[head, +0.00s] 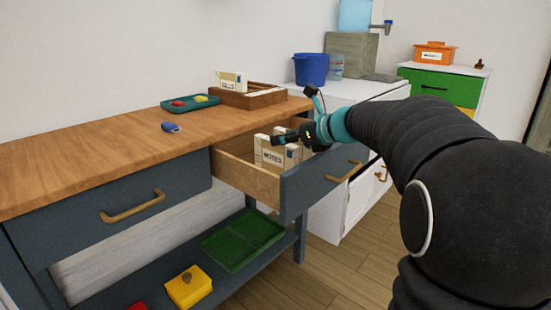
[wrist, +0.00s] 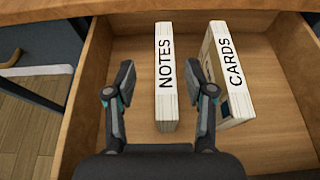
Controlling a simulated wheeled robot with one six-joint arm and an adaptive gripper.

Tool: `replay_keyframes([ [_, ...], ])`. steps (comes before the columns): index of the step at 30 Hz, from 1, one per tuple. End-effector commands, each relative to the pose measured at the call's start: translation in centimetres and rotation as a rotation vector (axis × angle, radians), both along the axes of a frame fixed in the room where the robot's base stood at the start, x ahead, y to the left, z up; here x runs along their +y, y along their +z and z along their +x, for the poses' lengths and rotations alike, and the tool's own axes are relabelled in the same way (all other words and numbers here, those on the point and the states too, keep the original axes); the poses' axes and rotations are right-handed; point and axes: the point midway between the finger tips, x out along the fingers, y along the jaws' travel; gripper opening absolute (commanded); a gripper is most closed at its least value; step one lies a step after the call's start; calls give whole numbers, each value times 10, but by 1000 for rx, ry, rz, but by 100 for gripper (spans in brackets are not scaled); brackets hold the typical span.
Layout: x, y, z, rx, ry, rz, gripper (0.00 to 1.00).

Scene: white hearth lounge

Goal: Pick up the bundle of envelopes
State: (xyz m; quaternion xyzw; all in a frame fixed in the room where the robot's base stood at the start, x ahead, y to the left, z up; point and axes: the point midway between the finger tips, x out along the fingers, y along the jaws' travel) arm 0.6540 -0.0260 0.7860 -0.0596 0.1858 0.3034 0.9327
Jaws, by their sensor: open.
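My gripper (wrist: 166,92) is open above the pulled-out drawer (head: 240,178). In the wrist view its fingers lie on either side of a slim cream bundle labelled NOTES (wrist: 167,80), with nothing held. The same NOTES bundle stands upright in the drawer in the head view (head: 268,154). A second bundle labelled CARDS (wrist: 232,75) stands to its right, beyond the right finger. A third upright piece labelled BILLS (head: 231,81) is at the wooden tray on the worktop. I cannot tell from the labels which one is the bundle of envelopes.
The wooden tray (head: 250,100), a teal tray (head: 190,103) and a blue object (head: 171,127) are on the worktop. The drawer walls (wrist: 88,100) surround the bundles. A green tray (head: 243,240) and yellow box (head: 189,287) sit on the lower shelf. A white cabinet stands behind right.

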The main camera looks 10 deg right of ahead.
Motion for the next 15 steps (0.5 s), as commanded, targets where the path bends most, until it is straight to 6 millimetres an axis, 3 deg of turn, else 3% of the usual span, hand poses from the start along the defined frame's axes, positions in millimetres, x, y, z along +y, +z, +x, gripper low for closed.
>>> replay_keyframes([
  [8, 6, -7, 12, 0, 1, 0, 54],
  [15, 21, -20, 38, 0, 3, -1, 54],
])
